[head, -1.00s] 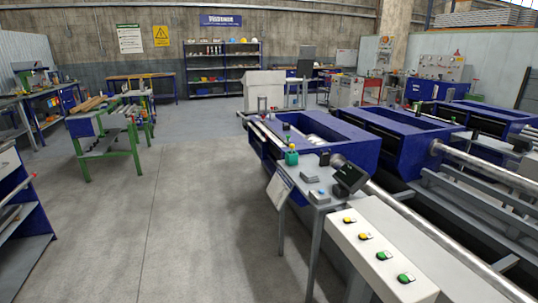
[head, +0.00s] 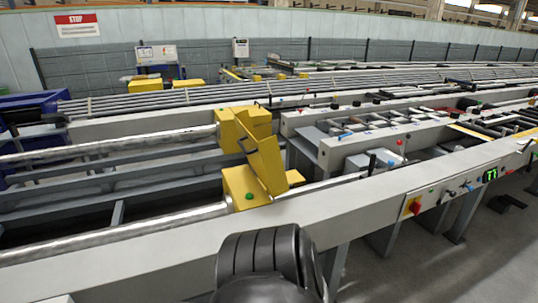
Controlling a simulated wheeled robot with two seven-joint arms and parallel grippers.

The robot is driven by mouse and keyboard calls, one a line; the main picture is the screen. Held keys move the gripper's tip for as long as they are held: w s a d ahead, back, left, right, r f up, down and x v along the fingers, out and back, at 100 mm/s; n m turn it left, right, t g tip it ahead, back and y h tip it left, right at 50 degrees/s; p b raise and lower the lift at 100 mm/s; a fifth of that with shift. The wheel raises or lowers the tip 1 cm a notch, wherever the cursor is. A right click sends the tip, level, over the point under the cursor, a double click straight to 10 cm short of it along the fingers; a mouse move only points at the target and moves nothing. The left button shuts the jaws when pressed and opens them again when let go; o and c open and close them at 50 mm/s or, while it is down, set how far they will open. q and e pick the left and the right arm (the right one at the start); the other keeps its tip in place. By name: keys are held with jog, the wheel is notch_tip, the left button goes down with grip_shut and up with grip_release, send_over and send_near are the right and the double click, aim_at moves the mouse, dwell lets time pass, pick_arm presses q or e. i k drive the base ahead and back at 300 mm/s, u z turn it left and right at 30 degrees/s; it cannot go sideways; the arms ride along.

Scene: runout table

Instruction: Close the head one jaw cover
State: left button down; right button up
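A yellow jaw head (head: 240,192) with a green button stands on the near grey beam, at the end of a round bar. A yellow cover plate (head: 266,160) with a dark handle is tilted up, standing open above this head. A second yellow head (head: 253,117) stands behind it at the end of another bar. I see no marking that tells which head is number one. A black ribbed part of my own arm shows at the bottom middle, below the near head and apart from it. Neither of my grippers is in view.
The long grey beam (head: 160,244) crosses in front of the heads. A control panel (head: 455,190) with a red switch and a green display is at the right. Long bars (head: 120,240) lie at the left. Grey floor (head: 480,245) shows clear at the lower right.

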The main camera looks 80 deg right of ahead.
aim_at(265, 156)
jog(key=z, duration=2.4)
